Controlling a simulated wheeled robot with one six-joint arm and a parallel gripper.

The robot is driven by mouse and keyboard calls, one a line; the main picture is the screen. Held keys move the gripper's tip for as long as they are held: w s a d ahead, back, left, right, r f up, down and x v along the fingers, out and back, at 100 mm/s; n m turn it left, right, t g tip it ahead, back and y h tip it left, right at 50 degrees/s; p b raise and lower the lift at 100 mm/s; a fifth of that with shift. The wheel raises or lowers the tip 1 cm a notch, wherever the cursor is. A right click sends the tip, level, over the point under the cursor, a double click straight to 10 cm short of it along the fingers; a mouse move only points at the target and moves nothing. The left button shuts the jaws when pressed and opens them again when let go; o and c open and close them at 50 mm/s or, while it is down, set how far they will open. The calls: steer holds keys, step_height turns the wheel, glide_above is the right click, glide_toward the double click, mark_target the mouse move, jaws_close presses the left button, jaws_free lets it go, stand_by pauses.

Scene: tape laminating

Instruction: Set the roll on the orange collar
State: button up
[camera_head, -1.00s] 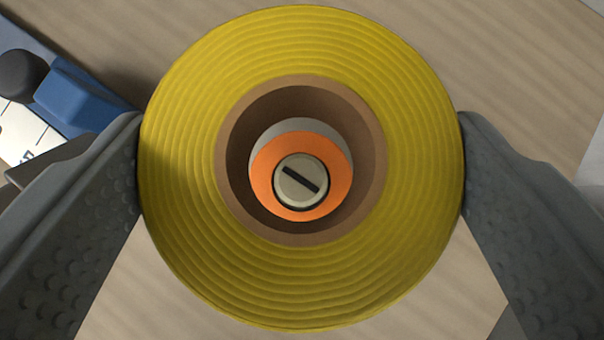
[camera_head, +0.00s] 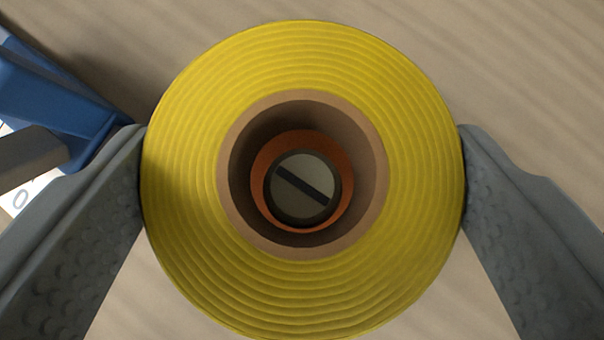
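The yellow tape roll (camera_head: 400,110) with its brown core (camera_head: 236,120) fills the middle of the view, seen from above. My gripper (camera_head: 302,165) is shut on it, with one grey finger against each side of its rim. The orange collar (camera_head: 260,165) shows inside the core's hole, in shadow. A pale slotted screw head (camera_head: 318,165) sits at the collar's middle. The core surrounds the collar in this view, with a dark gap around it. The collar's lower part is hidden, and I cannot tell how deep it sits in the core.
A blue block (camera_head: 50,95) lies at the left beside a white scale with dark marks (camera_head: 20,200), close to the left finger. The wood-grained surface (camera_head: 530,60) is clear at the upper right.

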steer(key=o, duration=1)
steer(key=shift+c, duration=0.2)
steer(key=shift+r, duration=0.6)
steer(key=v, duration=1.2)
steer(key=s+r+t, duration=0.2)
steer(key=s+t, duration=0.2)
steer(key=s, duration=1)
steer(key=s+r+t, duration=0.3)
steer(key=s+t, duration=0.1)
steer(key=s, duration=1)
steer(key=shift+s+r, duration=0.25)
steer(key=shift+s, duration=0.15)
